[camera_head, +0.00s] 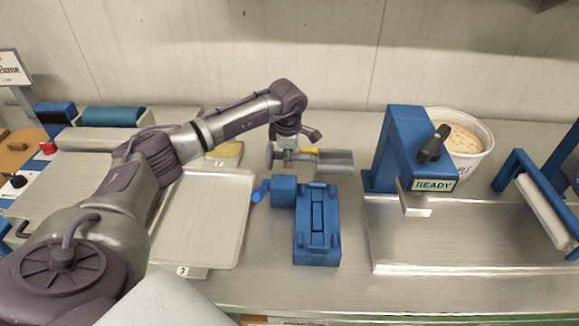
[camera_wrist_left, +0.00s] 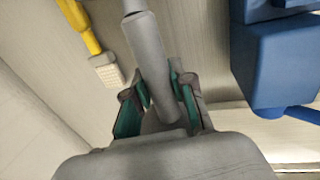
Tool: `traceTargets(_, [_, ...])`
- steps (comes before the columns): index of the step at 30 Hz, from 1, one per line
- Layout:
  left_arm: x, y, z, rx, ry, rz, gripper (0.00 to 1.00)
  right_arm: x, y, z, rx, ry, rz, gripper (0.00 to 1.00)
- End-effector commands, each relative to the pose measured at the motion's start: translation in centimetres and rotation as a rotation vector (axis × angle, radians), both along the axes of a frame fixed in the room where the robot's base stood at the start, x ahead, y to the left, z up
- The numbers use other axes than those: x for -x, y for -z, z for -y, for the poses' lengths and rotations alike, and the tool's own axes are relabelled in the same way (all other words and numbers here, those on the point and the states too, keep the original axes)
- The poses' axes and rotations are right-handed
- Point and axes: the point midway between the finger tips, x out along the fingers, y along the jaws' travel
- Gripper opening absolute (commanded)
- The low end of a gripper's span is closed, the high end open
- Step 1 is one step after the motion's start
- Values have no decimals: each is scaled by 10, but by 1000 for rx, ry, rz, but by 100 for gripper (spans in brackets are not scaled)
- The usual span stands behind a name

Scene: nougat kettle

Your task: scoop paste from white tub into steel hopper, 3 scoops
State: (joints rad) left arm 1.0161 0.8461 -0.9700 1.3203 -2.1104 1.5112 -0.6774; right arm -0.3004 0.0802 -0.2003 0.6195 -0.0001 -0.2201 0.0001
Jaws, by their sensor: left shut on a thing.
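The white tub (camera_head: 474,166) stands at the back right, behind a blue machine, and pale, speckled paste (camera_head: 462,138) shows inside it. My left gripper (camera_head: 284,150) is at the back middle of the counter, well left of the tub. In the left wrist view its fingers (camera_wrist_left: 157,84) are shut on a grey round handle (camera_wrist_left: 146,42). The handle's far end runs out of that view, so I cannot see what it carries. I cannot make out a steel hopper for certain. My right gripper is not in view.
The blue machine (camera_head: 402,150) reads READY and stands by a flat metal plate (camera_head: 470,235). A blue fixture (camera_head: 317,225) sits in front of my gripper. A shallow tray (camera_head: 205,220) lies left. A yellow-handled brush (camera_wrist_left: 85,30) is close beside the gripper.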

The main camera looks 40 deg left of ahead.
Motion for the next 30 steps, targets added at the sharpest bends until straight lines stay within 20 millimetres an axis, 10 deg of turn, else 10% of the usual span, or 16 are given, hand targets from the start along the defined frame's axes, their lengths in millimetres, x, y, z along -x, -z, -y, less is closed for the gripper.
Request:
traceTargets(15, [0, -83, 0, -1, -1, 2, 0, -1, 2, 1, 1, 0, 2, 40])
traceTargets(30, [0, -117, 0, 0, -1, 0, 0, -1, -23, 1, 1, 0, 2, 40])
